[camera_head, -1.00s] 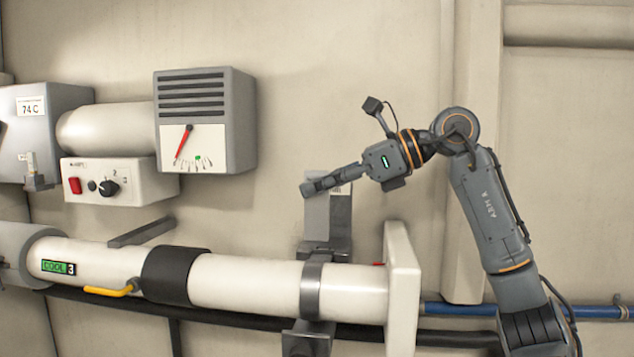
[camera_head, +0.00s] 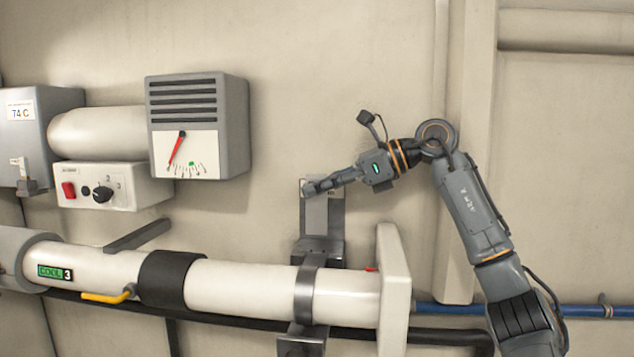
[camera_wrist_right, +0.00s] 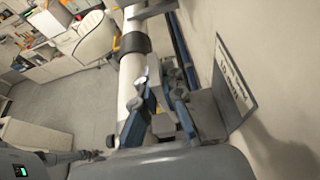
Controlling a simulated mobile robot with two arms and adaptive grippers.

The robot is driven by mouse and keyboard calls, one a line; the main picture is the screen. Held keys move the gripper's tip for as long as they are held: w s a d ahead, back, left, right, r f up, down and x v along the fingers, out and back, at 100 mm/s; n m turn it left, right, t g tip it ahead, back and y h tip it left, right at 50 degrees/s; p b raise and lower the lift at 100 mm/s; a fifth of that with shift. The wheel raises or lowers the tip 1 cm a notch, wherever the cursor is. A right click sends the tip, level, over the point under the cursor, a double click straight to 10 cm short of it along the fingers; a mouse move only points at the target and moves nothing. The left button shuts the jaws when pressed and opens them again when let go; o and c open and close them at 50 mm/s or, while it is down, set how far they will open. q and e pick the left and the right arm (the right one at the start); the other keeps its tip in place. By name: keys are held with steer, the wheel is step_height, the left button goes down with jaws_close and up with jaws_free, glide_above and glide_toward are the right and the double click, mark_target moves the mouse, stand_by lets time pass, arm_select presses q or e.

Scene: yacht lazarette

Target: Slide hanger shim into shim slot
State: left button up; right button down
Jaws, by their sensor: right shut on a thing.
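The grey hanger bracket (camera_head: 307,290) clamps around the white pipe, with a dark upright plate (camera_head: 337,222) on the wall above it. A lighter grey flat piece, seemingly the hanger shim (camera_head: 314,214), stands upright in front of this plate. My right gripper (camera_head: 310,188) reaches in from the right and is shut at the piece's upper end. In the right wrist view, the fingers (camera_wrist_right: 180,105) are close beside a grey plate (camera_wrist_right: 208,115), near a labelled plate (camera_wrist_right: 233,80) on the wall. The slot and the exact grip are too small to make out. My left gripper is not in view.
The white pipe (camera_head: 235,287) runs across below, with a pale flange (camera_head: 394,290) right of the bracket. A gauge box (camera_head: 197,125) and a control box (camera_head: 110,187) are on the wall at left. The wall between gauge and bracket is clear.

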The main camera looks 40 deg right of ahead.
mark_target(318, 230)
steer(key=shift+f+b, duration=1.25)
steer(key=shift+f, duration=0.35)
steer(key=shift+p, duration=0.3)
steer(key=shift+f+b, duration=2.3)
steer(key=shift+f, duration=0.3)
steer(key=c, duration=1.4)
jaws_free()
steer(key=v, duration=1.2)
